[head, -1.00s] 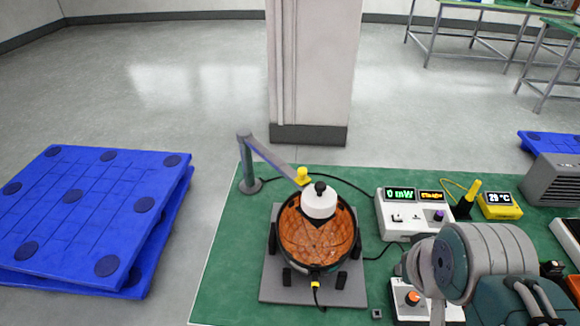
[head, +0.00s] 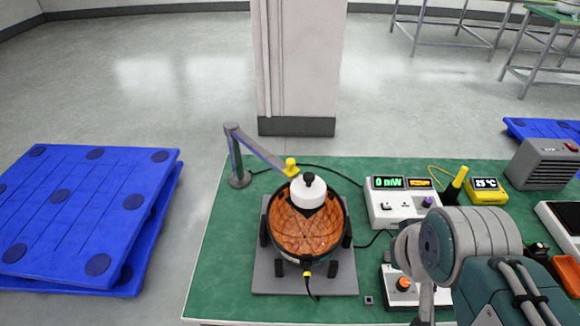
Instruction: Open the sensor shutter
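A round dish with a copper-orange faceted inside (head: 308,238) stands on a grey plate on the green bench. A white cylinder (head: 307,194) with a black knob (head: 308,179) sits at its back rim. A grey post-and-arm stand (head: 262,149) reaches over from the left and ends in a yellow piece (head: 290,168) just behind the cylinder. I cannot tell which part is the sensor shutter, or whether it is open. My arm's links fill the lower right of the head view. My gripper does not show.
A white meter (head: 402,209) reading 0 mW stands right of the dish. A box with an orange knob (head: 398,295) is partly behind my arm. A yellow display unit (head: 487,191) and a grey vented box (head: 541,165) are farther right. Blue pallets (head: 75,215) lie left of the bench (head: 213,285).

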